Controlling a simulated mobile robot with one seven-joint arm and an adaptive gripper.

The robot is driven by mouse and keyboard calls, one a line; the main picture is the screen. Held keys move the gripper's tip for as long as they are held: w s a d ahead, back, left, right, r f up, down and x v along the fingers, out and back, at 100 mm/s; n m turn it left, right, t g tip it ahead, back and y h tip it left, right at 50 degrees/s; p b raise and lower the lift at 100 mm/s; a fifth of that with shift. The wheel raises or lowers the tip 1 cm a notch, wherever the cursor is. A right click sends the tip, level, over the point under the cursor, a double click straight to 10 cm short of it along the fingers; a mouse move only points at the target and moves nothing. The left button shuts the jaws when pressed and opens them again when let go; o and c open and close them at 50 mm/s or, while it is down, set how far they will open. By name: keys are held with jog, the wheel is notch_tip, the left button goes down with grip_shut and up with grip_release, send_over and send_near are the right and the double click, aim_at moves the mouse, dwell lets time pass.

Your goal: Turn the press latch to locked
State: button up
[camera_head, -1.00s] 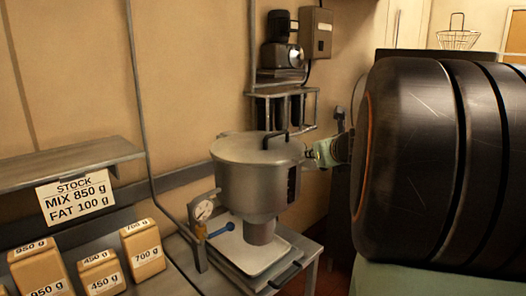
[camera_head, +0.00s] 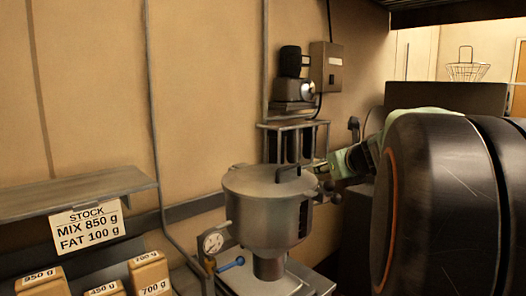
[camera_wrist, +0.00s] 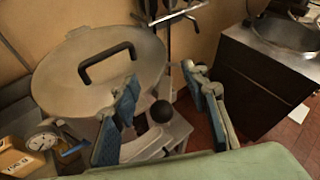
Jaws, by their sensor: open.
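The press is a round metal pot (camera_head: 262,212) with a black lid handle; its lid (camera_wrist: 75,75) fills the left of the wrist view. A black ball knob (camera_wrist: 161,111) sits at the pot's near side in the wrist view. It seems to be the latch knob, and its setting cannot be told. My gripper (camera_wrist: 159,76) is open, its two blue-padded fingers left and right of the knob in that view. Contact cannot be told. In the head view my gripper (camera_head: 321,167) is at the pot's upper right rim, small and partly hidden.
A dial gauge (camera_head: 213,242) and a blue-ended lever (camera_head: 231,264) are at the pot's lower left. Behind stands a metal rack (camera_head: 294,126) near the wall. A shelf (camera_head: 75,188) and labelled blocks (camera_head: 148,272) are at left. A counter with a basin (camera_wrist: 280,60) is at right.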

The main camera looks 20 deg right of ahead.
jog(key=shift+r, duration=2.3)
jog(key=shift+c, duration=0.3)
